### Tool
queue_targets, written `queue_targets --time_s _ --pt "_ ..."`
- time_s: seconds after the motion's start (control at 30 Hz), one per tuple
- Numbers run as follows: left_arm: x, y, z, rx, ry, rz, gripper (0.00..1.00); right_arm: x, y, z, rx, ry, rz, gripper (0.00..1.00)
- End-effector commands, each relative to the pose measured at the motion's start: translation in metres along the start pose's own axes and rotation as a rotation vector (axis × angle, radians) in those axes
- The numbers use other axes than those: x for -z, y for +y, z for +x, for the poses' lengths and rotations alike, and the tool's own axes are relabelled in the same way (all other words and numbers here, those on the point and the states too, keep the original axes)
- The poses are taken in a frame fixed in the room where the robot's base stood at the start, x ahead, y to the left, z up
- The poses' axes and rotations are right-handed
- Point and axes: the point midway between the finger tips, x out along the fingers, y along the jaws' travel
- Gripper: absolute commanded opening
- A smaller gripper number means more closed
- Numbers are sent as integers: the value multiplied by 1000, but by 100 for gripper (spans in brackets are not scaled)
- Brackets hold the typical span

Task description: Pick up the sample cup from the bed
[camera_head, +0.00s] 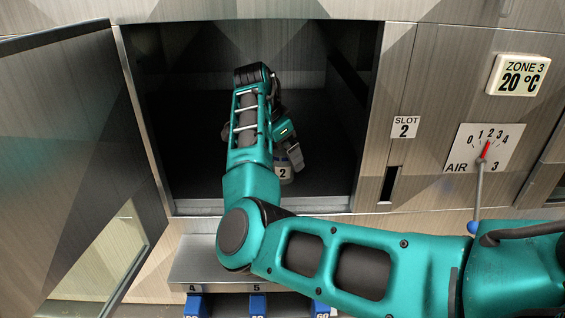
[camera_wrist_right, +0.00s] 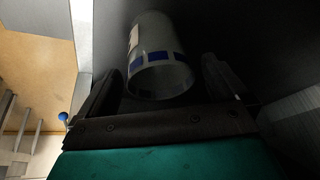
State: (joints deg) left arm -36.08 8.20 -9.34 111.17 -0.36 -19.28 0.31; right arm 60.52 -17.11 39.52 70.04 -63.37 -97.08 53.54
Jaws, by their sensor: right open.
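The sample cup (camera_head: 284,173) stands on the dark bed inside the open chamber, with a label reading 2 in the head view. Part of it is hidden behind my right arm and gripper. In the right wrist view the cup (camera_wrist_right: 160,68) is a clear, greyish cylinder with blue patches and a pale label. My right gripper (camera_head: 290,150) is inside the chamber at the cup. Its fingers are open, one on each side of the cup in the wrist view, with dark gaps showing beside it. My left gripper is out of view.
The chamber's side walls and front sill (camera_head: 320,205) surround my right arm. An open door (camera_head: 70,130) stands at the left. A red-pointer air dial (camera_head: 487,148) with a blue-knobbed lever is at the right. Blue tabs (camera_head: 258,304) sit below a ledge.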

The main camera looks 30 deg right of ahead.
Motion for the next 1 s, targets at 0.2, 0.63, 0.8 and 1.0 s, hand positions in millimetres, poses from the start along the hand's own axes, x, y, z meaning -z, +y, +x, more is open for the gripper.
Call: queue_targets --time_s 0.2,0.63,0.8,1.0 --pt "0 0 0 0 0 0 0 0 0 1 1 0 1 100" --pt "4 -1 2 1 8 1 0 0 0 0 1 0 1 59" --pt "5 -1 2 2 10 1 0 0 0 0 1 0 1 42" --pt "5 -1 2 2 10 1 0 0 0 0 1 1 1 42"
